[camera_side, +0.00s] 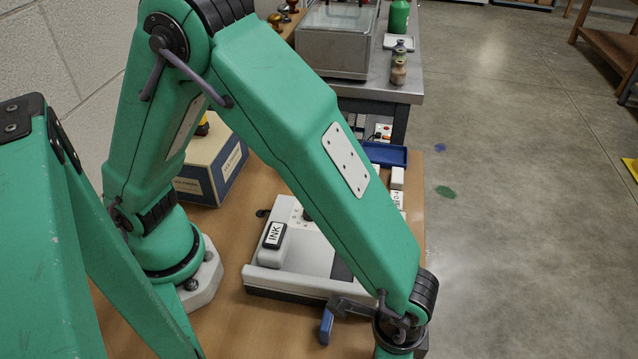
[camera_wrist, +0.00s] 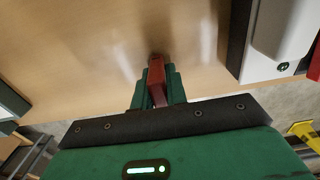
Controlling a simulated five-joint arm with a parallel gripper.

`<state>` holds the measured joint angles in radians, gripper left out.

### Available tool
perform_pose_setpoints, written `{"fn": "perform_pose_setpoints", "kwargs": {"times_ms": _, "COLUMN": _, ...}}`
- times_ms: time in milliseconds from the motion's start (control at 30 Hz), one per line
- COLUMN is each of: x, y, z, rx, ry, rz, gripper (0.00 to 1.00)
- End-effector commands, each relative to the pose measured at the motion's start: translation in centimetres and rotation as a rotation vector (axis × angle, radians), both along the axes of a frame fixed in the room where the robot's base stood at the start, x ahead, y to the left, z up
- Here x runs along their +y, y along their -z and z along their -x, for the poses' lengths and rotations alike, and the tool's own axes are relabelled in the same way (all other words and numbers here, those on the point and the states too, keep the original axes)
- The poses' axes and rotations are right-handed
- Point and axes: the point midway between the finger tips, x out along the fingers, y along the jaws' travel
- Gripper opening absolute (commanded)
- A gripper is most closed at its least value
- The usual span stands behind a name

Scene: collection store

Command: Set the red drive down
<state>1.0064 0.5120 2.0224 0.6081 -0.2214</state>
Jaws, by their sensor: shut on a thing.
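The red drive (camera_wrist: 156,76) shows in the wrist view as a small upright red block. My gripper (camera_wrist: 158,90) is shut on it, with a green finger on each side. The drive's far end is over the bare wooden table top (camera_wrist: 90,50); a small dark patch lies at that end. I cannot tell whether the drive touches the wood. In the side view the drive and my fingers are out of sight beyond the bottom edge.
A pale grey machine (camera_side: 290,272) with a block marked INK (camera_side: 274,236) stands on the table; a pale device (camera_wrist: 280,35) is right in the wrist view. A blue tray (camera_side: 386,154), white blocks (camera_side: 397,178) and a box (camera_side: 212,165) stand farther back. Another red thing (camera_wrist: 314,66) shows at right.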

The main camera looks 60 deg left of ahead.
Motion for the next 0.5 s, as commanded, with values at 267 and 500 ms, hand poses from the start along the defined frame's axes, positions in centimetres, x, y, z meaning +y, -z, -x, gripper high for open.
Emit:
{"fn": "perform_pose_setpoints", "kwargs": {"times_ms": 267, "x": -0.01, "y": 0.05, "z": -0.01, "rx": -0.001, "ry": 0.000, "rz": 0.001, "gripper": 0.00}}
{"fn": "perform_pose_setpoints", "kwargs": {"times_ms": 500, "x": -0.02, "y": 0.31, "z": -0.01, "rx": -0.001, "ry": 0.000, "rz": 0.001, "gripper": 0.34}}
